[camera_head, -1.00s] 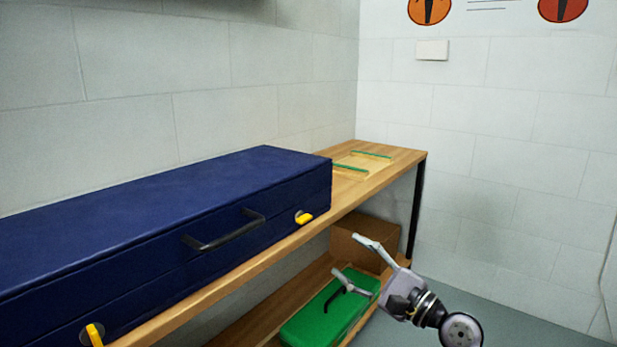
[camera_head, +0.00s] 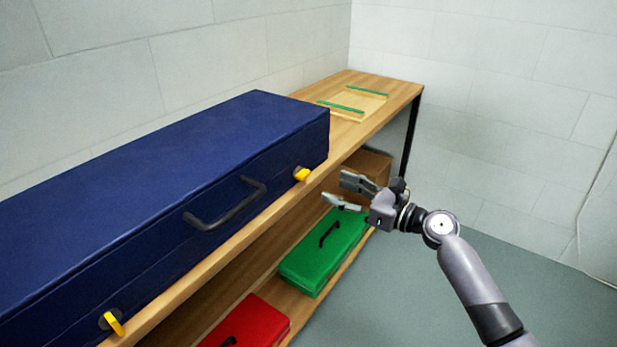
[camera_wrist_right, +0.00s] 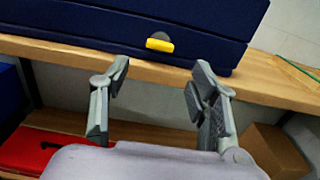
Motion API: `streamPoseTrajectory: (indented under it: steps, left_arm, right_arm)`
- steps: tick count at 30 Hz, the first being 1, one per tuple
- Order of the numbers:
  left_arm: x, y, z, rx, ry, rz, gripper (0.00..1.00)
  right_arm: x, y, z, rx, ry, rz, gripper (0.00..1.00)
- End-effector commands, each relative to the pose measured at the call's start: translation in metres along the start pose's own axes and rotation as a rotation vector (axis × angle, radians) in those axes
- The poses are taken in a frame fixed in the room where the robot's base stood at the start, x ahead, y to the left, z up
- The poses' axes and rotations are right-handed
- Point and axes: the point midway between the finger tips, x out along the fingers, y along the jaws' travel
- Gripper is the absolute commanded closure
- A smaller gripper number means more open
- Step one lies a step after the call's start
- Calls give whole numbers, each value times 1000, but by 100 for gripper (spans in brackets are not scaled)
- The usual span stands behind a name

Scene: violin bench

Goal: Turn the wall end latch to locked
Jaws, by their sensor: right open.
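A long dark blue case (camera_head: 235,160) lies closed on the wooden bench, with a black handle on its front. A yellow latch lever (camera_head: 302,174) is on the front near the far, wall end. It lies roughly level and shows in the right wrist view (camera_wrist_right: 160,44). A second yellow latch (camera_head: 114,322), at the near end, slants downward to the right. My right gripper (camera_head: 337,188) is open and empty, in front of the case's far end and apart from it. In the right wrist view, the latch lies beyond and between the open fingers (camera_wrist_right: 160,70). My left gripper is not seen.
A pale wooden panel with green strips (camera_head: 355,103) lies on the bench (camera_head: 400,90) past the case. The lower shelf holds a green box (camera_head: 322,250), a red box (camera_head: 255,322) and a cardboard box (camera_head: 372,165). The floor (camera_head: 400,300) in front is clear.

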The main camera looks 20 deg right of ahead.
Motion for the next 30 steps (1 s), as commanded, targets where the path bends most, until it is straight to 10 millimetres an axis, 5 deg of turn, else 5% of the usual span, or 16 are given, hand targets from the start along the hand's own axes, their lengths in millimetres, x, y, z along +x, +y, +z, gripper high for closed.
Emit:
streamPoseTrajectory:
  steps: [12, 26, 30]
  left_arm:
    - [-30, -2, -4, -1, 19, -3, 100]
    - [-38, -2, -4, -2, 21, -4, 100]
    - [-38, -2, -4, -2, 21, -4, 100]
  right_arm:
    - [78, 0, 0, -1, -2, 1, 45]
    - [91, 0, 0, -3, 0, 0, 45]
    - [90, 0, 0, -3, 0, 0, 54]
